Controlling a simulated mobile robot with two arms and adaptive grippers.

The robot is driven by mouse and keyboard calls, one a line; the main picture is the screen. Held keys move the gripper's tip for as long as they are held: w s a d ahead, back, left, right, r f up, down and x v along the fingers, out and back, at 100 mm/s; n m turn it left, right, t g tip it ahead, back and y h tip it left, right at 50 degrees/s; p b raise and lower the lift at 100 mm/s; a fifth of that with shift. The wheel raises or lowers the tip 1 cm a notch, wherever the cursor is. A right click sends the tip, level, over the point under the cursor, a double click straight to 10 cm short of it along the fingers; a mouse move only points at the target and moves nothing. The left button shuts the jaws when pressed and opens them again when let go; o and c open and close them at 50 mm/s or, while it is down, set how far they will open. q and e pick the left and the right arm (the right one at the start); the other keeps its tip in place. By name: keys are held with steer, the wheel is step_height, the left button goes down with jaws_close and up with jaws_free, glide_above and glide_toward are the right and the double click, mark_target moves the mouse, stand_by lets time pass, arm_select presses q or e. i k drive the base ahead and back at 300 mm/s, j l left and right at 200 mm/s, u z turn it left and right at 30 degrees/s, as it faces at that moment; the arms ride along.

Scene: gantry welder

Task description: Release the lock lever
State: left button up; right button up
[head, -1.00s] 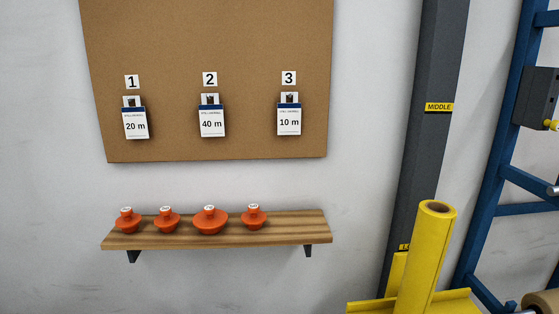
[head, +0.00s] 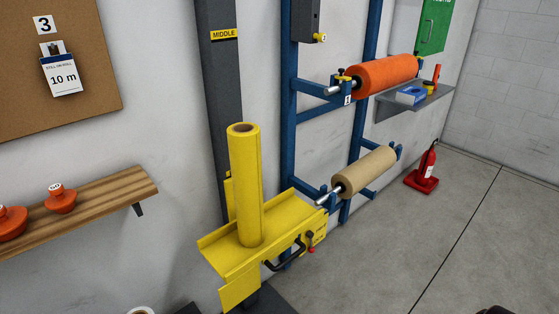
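No part that I can surely call the lock lever stands out. A grey box (head: 306,20) on the blue rack carries a small yellow knob (head: 319,37). Small yellow-topped pieces (head: 342,76) sit at the near end of the orange roll (head: 386,73) on its rack arm. The yellow lift cradle (head: 222,250) holds an upright yellow roll (head: 246,185). It has a black handle (head: 284,262) and a small control box (head: 312,235) with a red button. Neither of my grippers is in view.
The blue rack (head: 289,130) also bears a tan roll (head: 364,170) low down. A wooden shelf (head: 100,205) is at left. The floor (head: 430,235) at right is clear.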

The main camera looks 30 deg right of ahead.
mark_target(311, 244)
steer(key=z, duration=1.35)
